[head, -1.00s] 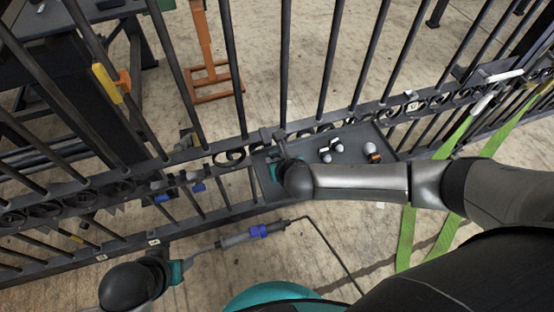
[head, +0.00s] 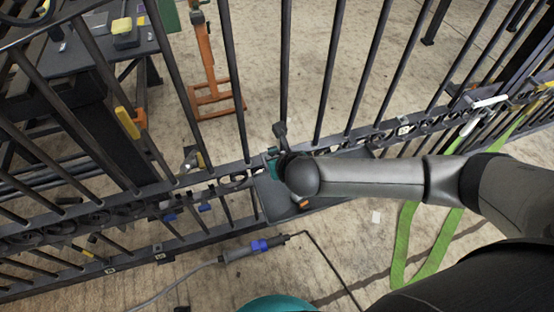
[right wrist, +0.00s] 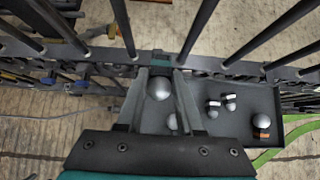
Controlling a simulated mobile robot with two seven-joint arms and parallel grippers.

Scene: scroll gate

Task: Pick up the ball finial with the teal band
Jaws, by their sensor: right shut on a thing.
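My right gripper (right wrist: 163,72) is shut on the ball finial with the teal band. In the right wrist view the finial's silver ball (right wrist: 159,88) shows between the fingers, and a teal patch (right wrist: 160,62) shows at the fingertips. In the head view the right gripper (head: 272,158) is at the gate's scroll rail, above the tray, and my wrist hides the finial. Other finials lie in the dark tray (right wrist: 240,138): one with an orange band (right wrist: 261,121), two small ones with white and dark parts (right wrist: 230,101), and a partly hidden ball (right wrist: 172,121). My left gripper is out of view.
The barred gate (head: 225,80) with its scroll rail runs across the view. Green straps (head: 405,235) hang at the right. Behind the bars are an orange stand (head: 208,60) and a bench.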

